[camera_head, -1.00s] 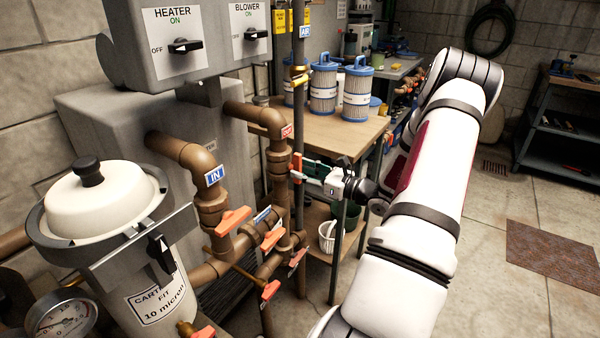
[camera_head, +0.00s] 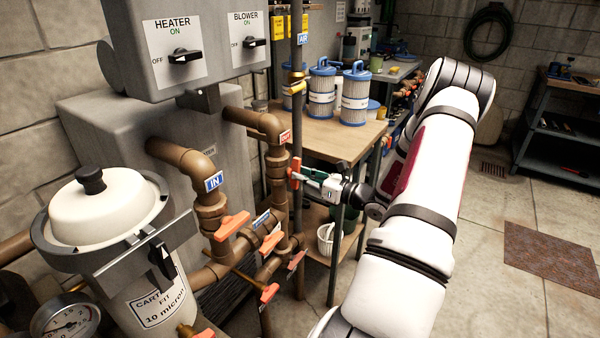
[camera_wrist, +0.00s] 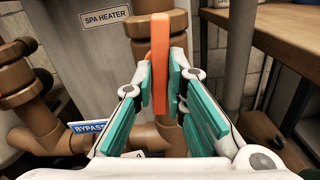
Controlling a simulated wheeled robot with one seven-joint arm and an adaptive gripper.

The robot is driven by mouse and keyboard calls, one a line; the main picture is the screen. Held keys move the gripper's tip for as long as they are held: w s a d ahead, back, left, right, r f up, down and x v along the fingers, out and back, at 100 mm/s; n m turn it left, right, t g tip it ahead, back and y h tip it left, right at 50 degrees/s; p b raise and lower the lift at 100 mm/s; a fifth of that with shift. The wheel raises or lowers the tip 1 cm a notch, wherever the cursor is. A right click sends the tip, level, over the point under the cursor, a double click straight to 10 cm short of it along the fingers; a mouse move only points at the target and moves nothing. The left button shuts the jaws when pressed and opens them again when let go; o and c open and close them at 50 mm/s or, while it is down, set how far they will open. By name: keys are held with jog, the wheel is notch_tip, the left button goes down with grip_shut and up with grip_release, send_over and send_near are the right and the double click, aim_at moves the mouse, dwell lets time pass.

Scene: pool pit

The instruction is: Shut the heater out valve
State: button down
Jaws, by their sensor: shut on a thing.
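The heater out valve has an orange lever handle (camera_head: 296,171) on the brown vertical pipe below the red "OUT" tag (camera_head: 285,136). The handle stands roughly upright, along the pipe. My gripper (camera_head: 304,173) reaches it from the right and is shut on it. In the wrist view the orange handle (camera_wrist: 160,62) stands upright between the teal finger pads of my gripper (camera_wrist: 161,88). Its upper end sticks out above the pads. The valve body behind the handle is partly hidden.
Other orange handles sit close by at lower left, on the inlet pipe (camera_head: 232,225) and bypass (camera_head: 271,242). A thin dark vertical pipe (camera_head: 298,100) stands just behind my gripper. A wooden bench (camera_head: 330,143) with blue-capped filters is behind. Open floor lies right.

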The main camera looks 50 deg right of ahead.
jog(key=m+p, duration=0.8)
jog(key=m, duration=0.9)
jog(key=shift+p, duration=0.4)
jog(key=c, duration=1.5)
grip_release()
jog(key=s, duration=0.2)
jog(key=s+p, duration=0.1)
jog(key=s, duration=0.1)
jog(key=s+p, duration=0.1)
jog(key=s, duration=0.2)
jog(key=shift+d, duration=0.25)
